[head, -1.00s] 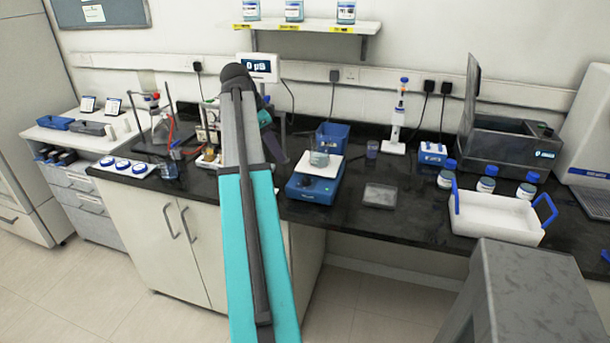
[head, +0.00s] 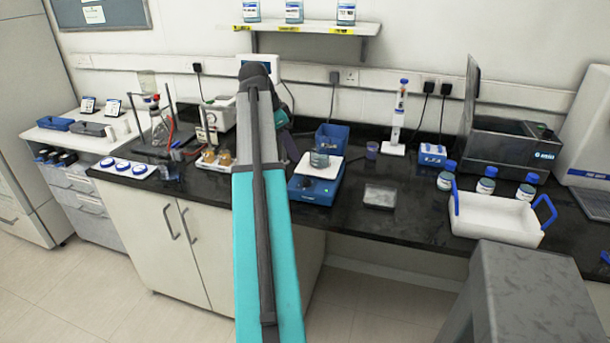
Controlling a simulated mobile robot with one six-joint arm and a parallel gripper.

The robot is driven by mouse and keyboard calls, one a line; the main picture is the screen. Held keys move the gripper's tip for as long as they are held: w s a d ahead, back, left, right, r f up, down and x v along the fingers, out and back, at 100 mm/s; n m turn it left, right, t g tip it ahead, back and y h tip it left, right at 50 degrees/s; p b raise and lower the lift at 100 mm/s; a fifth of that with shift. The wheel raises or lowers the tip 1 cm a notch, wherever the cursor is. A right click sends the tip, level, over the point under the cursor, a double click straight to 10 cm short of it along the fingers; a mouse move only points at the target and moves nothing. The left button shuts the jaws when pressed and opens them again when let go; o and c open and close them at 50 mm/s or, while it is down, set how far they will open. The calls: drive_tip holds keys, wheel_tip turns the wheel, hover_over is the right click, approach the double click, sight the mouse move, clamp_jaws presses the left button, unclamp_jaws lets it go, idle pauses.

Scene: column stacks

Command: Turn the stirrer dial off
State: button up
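The stirrer (head: 314,191) is a blue box with a white top plate, standing on the dark bench right of my arm. A beaker (head: 319,158) with bluish liquid stands on its plate. The dial is too small to make out on the stirrer's front, and its setting cannot be read. My arm reaches forward over the bench edge, and its far end bends down just left of the stirrer. My gripper (head: 290,148) is mostly hidden behind the arm, so its fingers and opening do not show. It appears apart from the stirrer.
A white tray (head: 497,216) with blue handles is farther right. A rack with brownish vessels (head: 216,160) is left of my arm. Bare bench lies around the dish.

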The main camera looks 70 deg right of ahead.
sight(306, 178)
drive_tip(key=shift+p+x, duration=1.1)
drive_tip(key=shift+x, duration=4.8)
drive_tip(key=shift+a, duration=0.1)
drive_tip(key=c, duration=0.8)
